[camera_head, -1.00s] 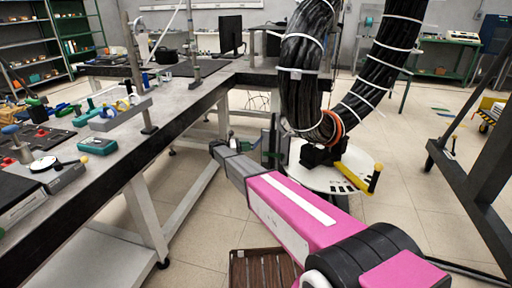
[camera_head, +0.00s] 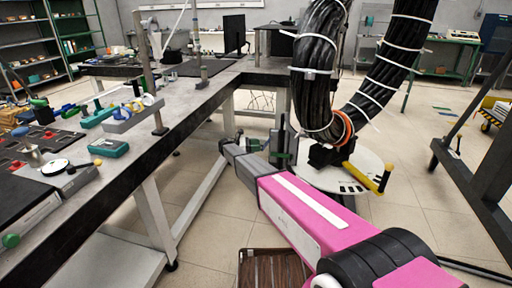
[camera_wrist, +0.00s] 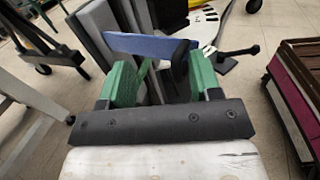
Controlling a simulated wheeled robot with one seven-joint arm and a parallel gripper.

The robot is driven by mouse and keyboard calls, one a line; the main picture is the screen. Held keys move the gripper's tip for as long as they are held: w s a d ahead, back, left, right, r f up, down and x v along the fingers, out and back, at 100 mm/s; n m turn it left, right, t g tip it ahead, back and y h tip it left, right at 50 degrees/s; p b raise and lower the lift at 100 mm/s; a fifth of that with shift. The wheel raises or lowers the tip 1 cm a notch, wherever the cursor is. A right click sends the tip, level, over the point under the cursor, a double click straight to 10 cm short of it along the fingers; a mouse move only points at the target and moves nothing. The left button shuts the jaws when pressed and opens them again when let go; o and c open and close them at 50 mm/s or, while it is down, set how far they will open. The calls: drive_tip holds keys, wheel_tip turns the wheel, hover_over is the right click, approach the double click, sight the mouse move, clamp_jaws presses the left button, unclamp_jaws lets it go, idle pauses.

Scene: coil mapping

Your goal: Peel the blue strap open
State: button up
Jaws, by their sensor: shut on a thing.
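The blue strap (camera_wrist: 140,45) shows in the wrist view as a flat blue band running across, just beyond my gripper (camera_wrist: 160,73). Its right end meets a dark piece near the right green finger. The two green fingers stand apart with a dark part and a thin green strip between them. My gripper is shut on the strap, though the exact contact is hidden. In the head view my gripper (camera_head: 283,150) is low, beside the base of the thick black cable loop (camera_head: 322,70). The strap cannot be made out there.
A long workbench (camera_head: 190,100) with tools runs along the left. A round white plate (camera_head: 350,172) with a yellow-handled part (camera_head: 368,178) lies right of my gripper. A dark metal frame (camera_head: 480,150) stands at the far right. A brown slatted crate (camera_head: 270,268) is on the floor.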

drive_tip(key=shift+w, duration=0.15)
drive_tip(key=shift+c, duration=0.4)
drive_tip(key=s+a, duration=0.1)
drive_tip(key=a, duration=1)
drive_tip(key=shift+s, duration=0.1)
